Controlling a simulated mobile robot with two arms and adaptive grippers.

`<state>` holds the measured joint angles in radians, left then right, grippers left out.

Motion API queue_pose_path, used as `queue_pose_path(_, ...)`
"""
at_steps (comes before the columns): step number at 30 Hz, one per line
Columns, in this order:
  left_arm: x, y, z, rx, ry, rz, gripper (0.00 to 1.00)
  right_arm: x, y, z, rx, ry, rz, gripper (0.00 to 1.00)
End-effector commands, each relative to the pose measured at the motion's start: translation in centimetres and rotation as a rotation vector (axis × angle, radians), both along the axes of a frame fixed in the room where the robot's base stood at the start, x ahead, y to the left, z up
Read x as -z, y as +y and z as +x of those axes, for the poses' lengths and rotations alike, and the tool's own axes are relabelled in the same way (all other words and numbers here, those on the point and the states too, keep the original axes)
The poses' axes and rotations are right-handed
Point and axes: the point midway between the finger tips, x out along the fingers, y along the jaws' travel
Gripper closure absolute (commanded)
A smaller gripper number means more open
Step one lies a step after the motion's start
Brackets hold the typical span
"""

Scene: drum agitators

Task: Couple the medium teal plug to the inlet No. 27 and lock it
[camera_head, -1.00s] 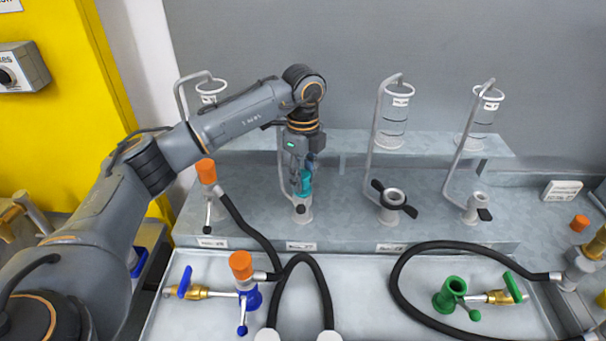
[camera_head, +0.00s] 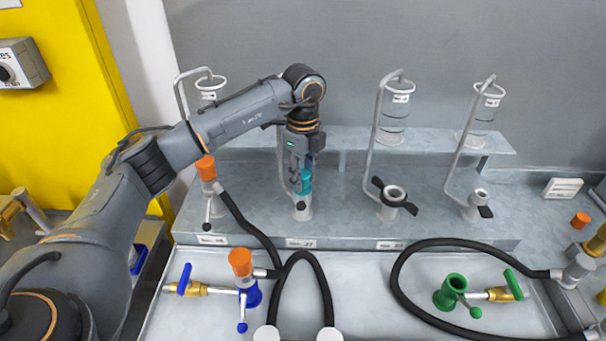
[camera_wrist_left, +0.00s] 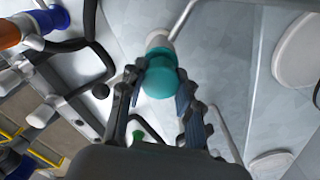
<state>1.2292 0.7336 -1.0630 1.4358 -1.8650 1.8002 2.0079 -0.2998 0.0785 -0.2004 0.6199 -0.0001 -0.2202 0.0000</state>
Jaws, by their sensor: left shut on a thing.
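The teal plug (camera_head: 305,182) is in my left gripper (camera_head: 300,178), which points down over the second inlet from the left. The plug is upright and its lower end meets the grey inlet (camera_head: 302,211), whose label reads about 27 (camera_head: 301,243). I cannot tell how deep it sits. A dark round lever end (camera_head: 300,206) shows at the front of the inlet. In the left wrist view the teal plug (camera_wrist_left: 162,80) lies between the two fingers, which are shut on it. The fingers hide part of the plug. My right gripper is not in view.
An orange-capped plug with a hose (camera_head: 206,168) stands on the left inlet. Two inlets to the right (camera_head: 394,197) (camera_head: 478,200) are open. A blue valve with an orange plug (camera_head: 241,263) and a green valve (camera_head: 454,288) stand in front, with black hoses (camera_head: 420,247) around them.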

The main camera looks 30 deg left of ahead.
Motion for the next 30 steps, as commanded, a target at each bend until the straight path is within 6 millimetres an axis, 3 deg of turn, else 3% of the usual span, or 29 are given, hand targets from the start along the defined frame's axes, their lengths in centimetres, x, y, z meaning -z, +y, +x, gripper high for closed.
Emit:
queue_pose_path(4, -0.01, 0.01, 0.0, 0.0, 0.0, 0.0, 0.98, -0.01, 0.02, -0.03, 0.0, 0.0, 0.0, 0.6)
queue_pose_path(5, -0.01, 0.01, 0.0, 0.0, 0.0, 0.0, 0.63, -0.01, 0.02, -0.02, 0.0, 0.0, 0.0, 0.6)
queue_pose_path(8, -0.01, 0.0, 0.0, 0.0, 0.0, 0.0, 0.42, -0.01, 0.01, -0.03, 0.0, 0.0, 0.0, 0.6)
queue_pose_path(9, -0.02, 0.01, 0.0, 0.0, 0.0, 0.0, 0.4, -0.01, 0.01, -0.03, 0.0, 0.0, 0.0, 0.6)
queue_pose_path(30, -0.51, 0.0, 0.01, 0.0, 0.0, 0.0, 0.38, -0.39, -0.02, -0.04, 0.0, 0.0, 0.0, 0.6)
